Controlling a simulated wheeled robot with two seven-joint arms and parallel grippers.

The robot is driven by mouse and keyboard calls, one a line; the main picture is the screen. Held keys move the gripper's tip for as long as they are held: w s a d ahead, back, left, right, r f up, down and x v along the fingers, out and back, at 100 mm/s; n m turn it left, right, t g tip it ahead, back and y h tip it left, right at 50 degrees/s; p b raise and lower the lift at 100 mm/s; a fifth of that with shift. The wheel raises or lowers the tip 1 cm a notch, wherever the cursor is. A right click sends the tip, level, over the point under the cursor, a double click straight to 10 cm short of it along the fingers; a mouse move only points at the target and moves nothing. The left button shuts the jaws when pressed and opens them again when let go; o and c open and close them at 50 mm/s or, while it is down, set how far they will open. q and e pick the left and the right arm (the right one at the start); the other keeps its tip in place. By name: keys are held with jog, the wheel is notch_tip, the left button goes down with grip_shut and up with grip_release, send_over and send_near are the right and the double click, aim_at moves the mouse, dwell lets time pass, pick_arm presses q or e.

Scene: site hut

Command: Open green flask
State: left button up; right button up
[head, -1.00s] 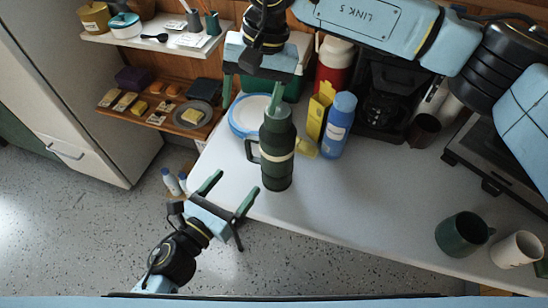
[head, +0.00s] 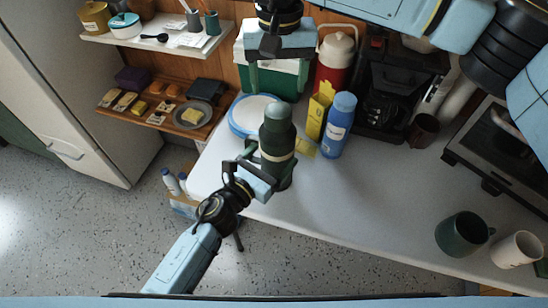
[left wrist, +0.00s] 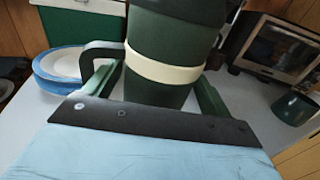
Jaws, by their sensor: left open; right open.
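The dark green flask (head: 278,130) stands upright on the white counter, with a cream band and a paler green top. In the left wrist view the flask (left wrist: 170,50) stands between the fingers of my left gripper (left wrist: 157,85), its handle to the left. That gripper (head: 268,168) is open around the flask's lower body; whether a finger touches it I cannot tell. My right gripper (head: 277,76) is open and empty, its fingers pointing down, above and behind the flask's top in the head view.
A blue bottle (head: 338,125), a yellow carton (head: 316,115) and a red jug (head: 333,62) stand right of the flask. Blue-rimmed plates (head: 243,122) lie behind it. Mugs (head: 462,234) stand at the right front. The counter's middle (head: 350,195) is clear.

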pick_arm(q)
jog(key=shift+w+d, duration=0.35)
jog(key=shift+w, duration=0.1)
